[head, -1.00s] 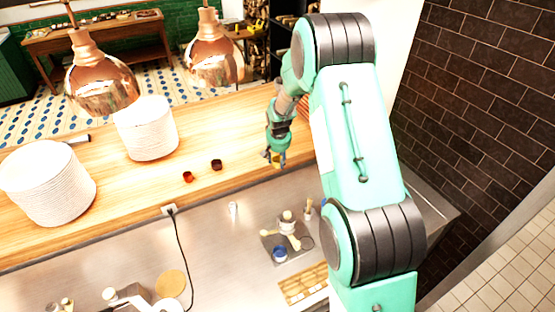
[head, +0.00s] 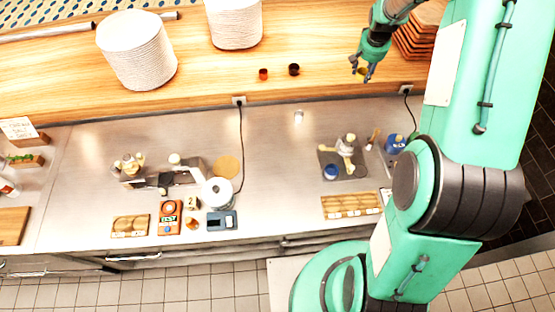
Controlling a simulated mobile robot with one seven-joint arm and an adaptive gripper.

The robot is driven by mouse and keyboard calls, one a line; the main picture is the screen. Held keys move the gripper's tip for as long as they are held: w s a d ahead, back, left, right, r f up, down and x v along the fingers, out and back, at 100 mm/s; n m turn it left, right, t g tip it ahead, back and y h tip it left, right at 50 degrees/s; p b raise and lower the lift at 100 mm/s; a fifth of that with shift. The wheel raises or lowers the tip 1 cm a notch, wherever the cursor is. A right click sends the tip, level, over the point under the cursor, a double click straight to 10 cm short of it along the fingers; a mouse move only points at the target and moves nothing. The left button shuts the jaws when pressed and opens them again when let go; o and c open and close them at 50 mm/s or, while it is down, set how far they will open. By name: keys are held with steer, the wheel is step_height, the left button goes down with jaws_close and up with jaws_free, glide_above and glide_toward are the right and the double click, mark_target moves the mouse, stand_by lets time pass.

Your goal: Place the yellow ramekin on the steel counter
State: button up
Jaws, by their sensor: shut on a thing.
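My gripper (head: 361,76) hangs over the right part of the wooden pass shelf, near its front edge. It is shut on the small yellow ramekin (head: 361,73), which shows only partly between the fingers. I cannot tell how far the ramekin is above the wood. The steel counter (head: 275,150) runs along below the shelf in the head view, in front of my gripper, with a wide bare stretch at its middle.
A red cup (head: 263,74) and a dark cup (head: 294,69) stand on the wooden shelf (head: 200,90) left of my gripper. White plate stacks (head: 138,55) stand farther left. A grey tray (head: 343,160) with a blue-topped jar, a scale (head: 222,220) and several small items occupy the counter.

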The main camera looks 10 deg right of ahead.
steer(key=s+d+r+b, duration=0.1)
steer(key=s+r+b, duration=0.15)
steer(key=s, duration=0.75)
steer(key=s+r+b, duration=0.1)
steer(key=s+b, duration=0.2)
steer(key=s, duration=0.7)
steer(key=s+a+f+n+b, duration=0.1)
steer(key=s+a+f+b, duration=0.1)
steer(key=s, duration=0.9)
steer(key=s+a+f+b, duration=0.2)
steer(key=s+b, duration=0.1)
steer(key=s, duration=0.8)
steer(key=f, duration=1.5)
steer(key=shift+w+a, duration=0.15)
steer(key=shift+a, duration=0.05)
steer(key=w+d, duration=0.2)
steer(key=w, duration=0.2)
steer(key=w+d+f, duration=0.1)
steer(key=w+d, duration=0.1)
steer(key=w, duration=0.3)
steer(key=w+d, duration=0.3)
steer(key=w, duration=0.2)
steer(key=shift+w+f+b, duration=0.2)
steer(key=shift+f+b, duration=0.1)
steer(key=shift+b, duration=0.05)
steer(key=shift+f, duration=0.1)
steer(key=shift+f+b, duration=0.35)
steer(key=shift+f, duration=1.3)
